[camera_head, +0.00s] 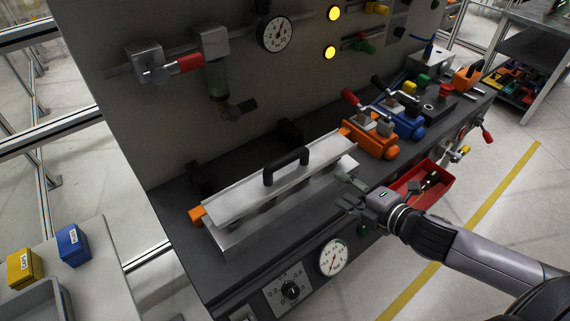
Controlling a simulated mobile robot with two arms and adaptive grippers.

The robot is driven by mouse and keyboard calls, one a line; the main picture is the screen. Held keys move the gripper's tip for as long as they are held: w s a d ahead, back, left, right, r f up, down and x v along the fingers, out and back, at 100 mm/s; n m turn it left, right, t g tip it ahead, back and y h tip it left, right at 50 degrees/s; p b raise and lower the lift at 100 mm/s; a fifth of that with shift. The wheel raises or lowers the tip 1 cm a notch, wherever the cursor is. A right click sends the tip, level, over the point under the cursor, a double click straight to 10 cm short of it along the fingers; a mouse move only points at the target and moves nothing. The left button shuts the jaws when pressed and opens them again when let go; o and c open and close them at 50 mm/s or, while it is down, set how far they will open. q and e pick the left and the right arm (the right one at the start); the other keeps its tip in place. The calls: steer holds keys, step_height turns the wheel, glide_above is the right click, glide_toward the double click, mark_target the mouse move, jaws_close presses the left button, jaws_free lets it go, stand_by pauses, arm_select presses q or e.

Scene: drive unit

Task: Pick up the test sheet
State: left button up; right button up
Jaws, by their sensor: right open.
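My right gripper (346,192) comes in from the lower right. Its fingers are open and point left, close to the right end of a long silver metal unit on the dark bench (185,245). The unit has a sloped silver cover (240,195) with a black handle (287,165) on top. I see nothing between the fingers. I cannot tell for sure which piece is the test sheet; no separate loose sheet shows clearly. My left gripper is not in view.
Orange (372,145) and blue (402,122) lever devices stand right of the cover. A red bin (428,183) hangs at the bench front, beyond my right wrist. A gauge (333,256) is on the front face. Yellow (25,268) and blue (72,245) boxes are at lower left.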

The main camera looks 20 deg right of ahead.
steer(key=s+a+r+n+y, duration=0.2)
steer(key=a+r, duration=0.2)
steer(key=r, duration=0.1)
steer(key=p, duration=0.3)
glide_toward(290, 160)
steer(key=x, duration=0.5)
steer(key=shift+s+a+f, duration=0.1)
steer(key=shift+s+a, duration=0.15)
steer(key=shift+a, duration=0.05)
steer(key=shift+w+a+f, duration=0.25)
steer(key=shift+w, duration=0.2)
steer(key=shift+w+p, duration=0.6)
steer(key=shift+p, duration=0.05)
steer(key=p+x, duration=0.1)
steer(key=x, duration=0.2)
steer(key=shift+w+d, duration=0.1)
steer(key=shift+w, duration=0.1)
steer(key=shift+w+f, duration=0.25)
steer(key=shift+w, duration=0.1)
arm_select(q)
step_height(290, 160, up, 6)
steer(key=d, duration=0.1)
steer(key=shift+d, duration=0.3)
arm_select(e)
steer(key=shift+s, duration=0.1)
steer(key=shift+c, duration=0.5)
